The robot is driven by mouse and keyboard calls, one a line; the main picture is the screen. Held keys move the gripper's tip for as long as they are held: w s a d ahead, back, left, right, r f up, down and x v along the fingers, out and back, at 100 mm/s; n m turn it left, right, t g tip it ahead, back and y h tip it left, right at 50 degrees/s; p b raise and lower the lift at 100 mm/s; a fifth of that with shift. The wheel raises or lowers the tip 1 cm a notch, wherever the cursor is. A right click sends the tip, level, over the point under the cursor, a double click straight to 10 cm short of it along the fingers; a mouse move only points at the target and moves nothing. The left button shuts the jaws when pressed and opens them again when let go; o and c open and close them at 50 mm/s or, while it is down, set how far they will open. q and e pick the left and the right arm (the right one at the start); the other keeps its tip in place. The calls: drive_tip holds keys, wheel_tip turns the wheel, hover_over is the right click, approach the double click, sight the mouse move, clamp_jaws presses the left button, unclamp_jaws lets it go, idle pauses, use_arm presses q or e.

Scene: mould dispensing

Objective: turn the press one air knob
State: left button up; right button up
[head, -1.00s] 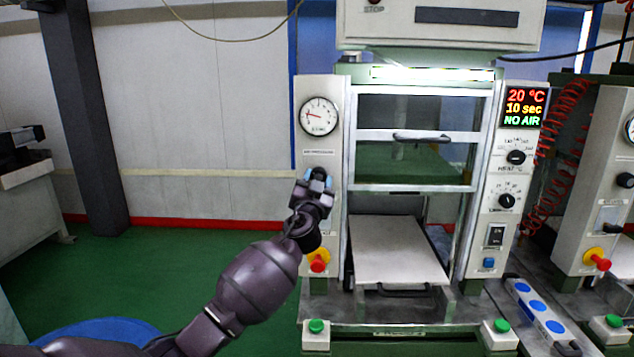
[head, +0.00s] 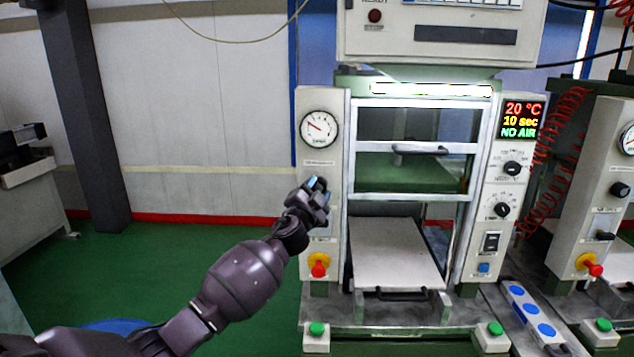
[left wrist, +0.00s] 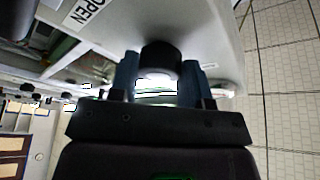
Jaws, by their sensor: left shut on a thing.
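The press one air knob (left wrist: 161,57) is a dark round knob on the pale left panel of the press (head: 317,105). In the left wrist view it sits between the two blue fingertips of my left gripper (left wrist: 158,75). In the head view my left gripper (head: 316,186) is at the panel below the round pressure gauge (head: 319,128) and hides the knob. The gripper is shut on the knob. The display (head: 521,119) reads 20 °C, 10 sec, NO AIR. My right gripper is not in view.
A red and yellow stop button (head: 319,267) is below the gripper on the same panel. Green buttons (head: 316,328) stand at the front base. A pale plate (head: 392,252) lies in the press opening. A second press (head: 603,180) is at the right.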

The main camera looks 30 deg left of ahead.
use_arm(q)
drive_tip(key=shift+m, duration=0.9)
drive_tip(key=shift+m+h, duration=0.3)
drive_tip(key=shift+h, duration=0.1)
drive_tip(key=shift+m+g, duration=0.4)
drive_tip(key=shift+m, duration=0.2)
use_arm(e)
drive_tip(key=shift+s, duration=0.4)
use_arm(q)
drive_tip(key=o, duration=0.9)
drive_tip(key=shift+s, duration=0.1)
drive_tip(key=b+v, duration=0.1)
drive_tip(key=v, duration=0.9)
drive_tip(key=shift+s, duration=0.35)
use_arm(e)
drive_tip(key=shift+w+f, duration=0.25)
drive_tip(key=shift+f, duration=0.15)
